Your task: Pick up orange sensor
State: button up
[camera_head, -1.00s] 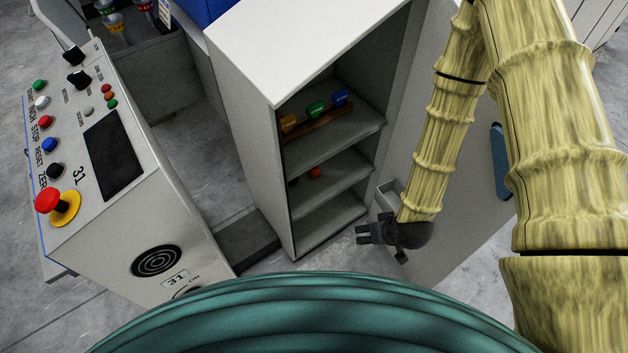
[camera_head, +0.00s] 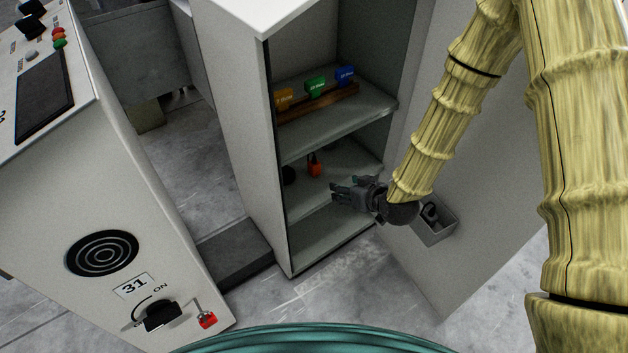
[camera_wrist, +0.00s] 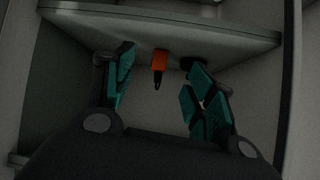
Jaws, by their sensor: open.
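The orange sensor (camera_head: 314,165) is a small orange block with a dark tip, on the middle shelf (camera_head: 345,172) of the open cabinet. In the wrist view the orange sensor (camera_wrist: 159,60) shows between and beyond my spread fingers, with its dark tip pointing down in the picture. My gripper (camera_head: 338,193) is open and empty at the cabinet's open front, to the right of and lower than the sensor in the head view. In the wrist view my gripper (camera_wrist: 158,85) has its two fingers apart, and neither visibly touches the sensor.
A dark round object (camera_head: 289,175) lies left of the sensor. The shelf above holds a wooden rack (camera_head: 318,102) with yellow, green and blue blocks. A control console (camera_head: 100,200) stands at left.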

jog(key=n+t+y+b, duration=0.1)
jog(key=t+b, duration=0.1)
jog(key=b, duration=0.6)
send_near(316, 164)
jog(key=shift+s+d+f, duration=0.15)
jog(key=shift+d+f, duration=0.15)
jog(key=shift+d, duration=0.15)
jog(key=shift+s+d+f, duration=0.2)
jog(key=shift+d+f, duration=0.15)
jog(key=shift+d, duration=0.1)
jog(key=shift+w+a+r+n+y+b, duration=0.3)
jog(key=shift+w+a+y+b, duration=0.1)
jog(key=shift+w+b, duration=0.3)
jog(key=shift+b+x, duration=1.1)
jog(key=shift+x, duration=1.65)
jog(key=shift+w+a+f+b, duration=0.35)
jog(key=shift+w+a+b, duration=0.05)
jog(key=shift+a+b, duration=0.2)
jog(key=shift+b+x, duration=1.15)
jog(key=shift+x, duration=0.7)
jog(key=shift+a+r, duration=0.15)
jog(key=shift+r, duration=0.1)
jog(key=c, duration=1.1)
